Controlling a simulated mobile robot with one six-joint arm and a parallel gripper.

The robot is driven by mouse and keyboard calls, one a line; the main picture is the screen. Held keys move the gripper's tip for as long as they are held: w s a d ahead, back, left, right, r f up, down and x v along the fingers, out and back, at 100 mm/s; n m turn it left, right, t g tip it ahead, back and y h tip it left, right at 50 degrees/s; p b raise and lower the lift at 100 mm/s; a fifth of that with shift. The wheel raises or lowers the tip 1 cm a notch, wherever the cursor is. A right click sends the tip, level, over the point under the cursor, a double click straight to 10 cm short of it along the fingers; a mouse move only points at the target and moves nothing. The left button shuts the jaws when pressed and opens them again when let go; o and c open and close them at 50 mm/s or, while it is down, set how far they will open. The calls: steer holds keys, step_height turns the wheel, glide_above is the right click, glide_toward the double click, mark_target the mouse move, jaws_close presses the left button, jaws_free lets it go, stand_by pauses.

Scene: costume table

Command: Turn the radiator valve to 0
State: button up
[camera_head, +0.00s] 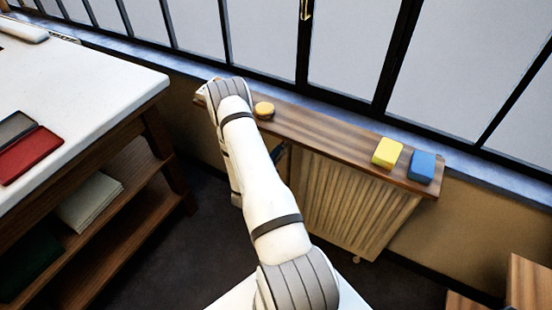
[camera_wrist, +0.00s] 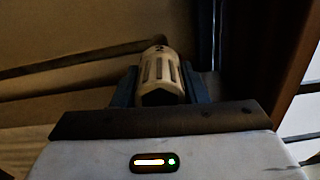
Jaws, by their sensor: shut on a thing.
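The radiator valve (camera_wrist: 160,66) is a pale ribbed knob with dark slots, in the middle of the wrist view. My gripper (camera_wrist: 160,86) is shut on it, with one dark blue finger on each side. In the head view the cream ribbed radiator (camera_head: 350,205) stands under the window, below a wooden shelf. My arm hides the valve and my gripper there.
The wooden shelf (camera_head: 330,135) carries a round orange thing (camera_head: 264,109), a yellow block (camera_head: 387,152) and a blue block (camera_head: 422,166). A white-topped table (camera_head: 80,75) with lower shelves stands at the left. Dark floor (camera_head: 160,265) is free between table and radiator.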

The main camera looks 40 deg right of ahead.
steer(key=n, duration=0.3)
steer(key=shift+n+b, duration=0.3)
steer(key=shift+n, duration=1.9)
steer(key=o, duration=1)
steer(key=shift+c, duration=0.2)
steer(key=b+v, duration=0.1)
steer(key=v, duration=0.7)
steer(key=shift+r, duration=0.1)
